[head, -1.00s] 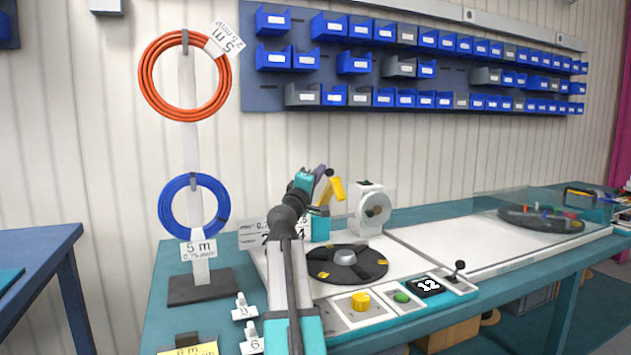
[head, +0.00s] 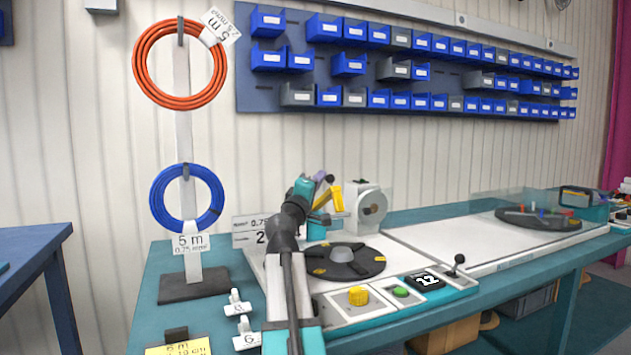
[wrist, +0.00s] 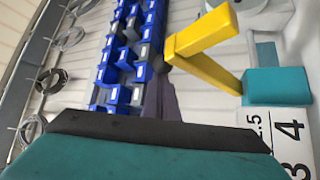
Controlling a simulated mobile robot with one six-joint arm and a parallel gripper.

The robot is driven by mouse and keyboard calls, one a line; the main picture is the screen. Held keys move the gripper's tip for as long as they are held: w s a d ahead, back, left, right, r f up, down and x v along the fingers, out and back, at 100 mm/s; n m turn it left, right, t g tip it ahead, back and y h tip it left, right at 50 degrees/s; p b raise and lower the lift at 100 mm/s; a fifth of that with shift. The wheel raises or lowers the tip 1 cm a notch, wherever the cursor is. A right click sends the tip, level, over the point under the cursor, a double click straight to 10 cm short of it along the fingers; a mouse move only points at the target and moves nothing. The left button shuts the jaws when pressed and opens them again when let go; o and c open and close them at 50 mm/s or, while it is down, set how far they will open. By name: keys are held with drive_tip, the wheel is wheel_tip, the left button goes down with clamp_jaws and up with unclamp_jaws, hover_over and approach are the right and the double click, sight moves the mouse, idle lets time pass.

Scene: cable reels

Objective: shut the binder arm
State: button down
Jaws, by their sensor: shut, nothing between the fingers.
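The yellow binder arm (head: 335,196) is raised above its teal post (head: 317,228), behind the turntable. In the wrist view the yellow arm (wrist: 205,72) shows as a bent V, one leg running to the teal block (wrist: 278,87), with a small dark knob at the bend. My gripper (head: 322,186) is shut and empty, just left of the yellow arm in the head view. In the wrist view the purple-grey fingers of my gripper (wrist: 166,98) point toward the knob. Whether they touch the arm I cannot tell. My wrist hides the lower wrist view.
The black turntable (head: 345,262) lies in front of the post. A white unit with a round disc (head: 368,205) stands close right of the arm. A control panel (head: 400,297) with a yellow knob and joystick is at the front. Reel stand (head: 186,120) at left; blue bins behind.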

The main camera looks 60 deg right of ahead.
drive_tip(key=shift+s+a+f, duration=0.15)
drive_tip(key=shift+s+f, duration=0.05)
drive_tip(key=shift+f, duration=0.05)
idle(0.5)
drive_tip(key=shift+a, duration=0.15)
drive_tip(key=p+v, duration=0.1)
drive_tip(key=v, duration=1.2)
drive_tip(key=shift+a, duration=0.25)
drive_tip(key=shift+s+f, duration=0.1)
idle(0.4)
